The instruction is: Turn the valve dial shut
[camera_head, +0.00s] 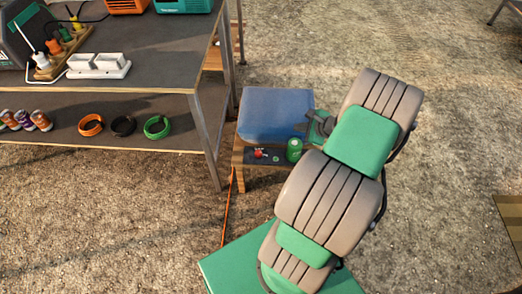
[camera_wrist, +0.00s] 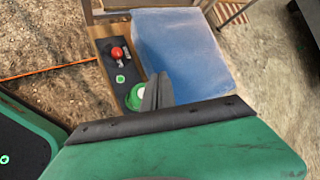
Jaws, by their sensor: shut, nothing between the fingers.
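A small red dial (camera_wrist: 117,53) with pale marks beside it sits on a black panel (camera_wrist: 108,68) on a wooden stand. In the head view the red dial (camera_head: 259,153) shows small at the stand's front left. My gripper (camera_wrist: 158,80) is shut and empty. In the wrist view its fingertips are to the lower right of the dial, apart from it, and overlap the right edge of a green can with a pale top (camera_wrist: 134,98). The can (camera_head: 294,149) also stands in the head view, left of my arm. I cannot tell the dial's exact angle.
A blue cushion-like block (camera_head: 272,112) lies on the stand (camera_head: 239,160) behind the panel. A two-level workbench (camera_head: 205,110) with tools, sockets and cable coils stands at left. An orange cord (camera_head: 229,205) runs along the ground. Bare ground lies right of the stand.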

